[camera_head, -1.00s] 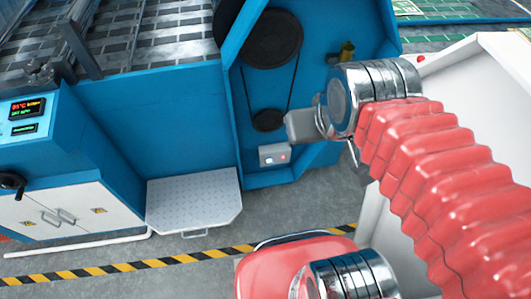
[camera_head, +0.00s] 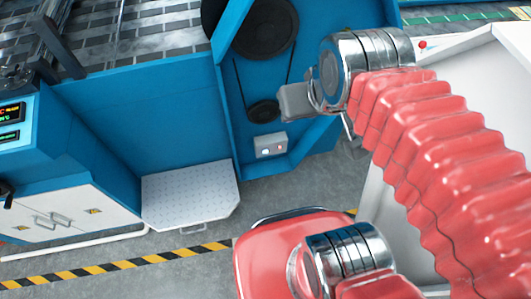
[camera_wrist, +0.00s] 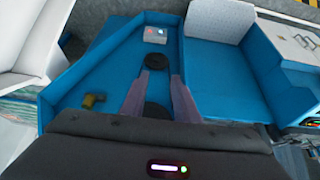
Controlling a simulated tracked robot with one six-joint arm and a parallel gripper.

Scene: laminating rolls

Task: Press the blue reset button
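A small grey control box (camera_head: 270,145) is fixed low on the blue machine's recessed panel. Its front has small pale bluish and red spots, too small to tell apart surely as buttons. The box also shows in the wrist view (camera_wrist: 155,35), beyond the fingers near the top. My gripper (camera_wrist: 160,77) has its two fingers apart, with nothing between them. It is over the recessed panel, well short of the box and not touching it. In the head view my arm's end is right of and above the box, and the fingers are hard to make out.
A black pulley (camera_head: 263,111) and a larger black wheel (camera_head: 266,28) with a belt are above the box. A brass fitting (camera_wrist: 92,100) sticks out of the panel. A metal step plate (camera_head: 190,194) is left of the box. Yellow-black floor tape (camera_head: 130,265) runs in front.

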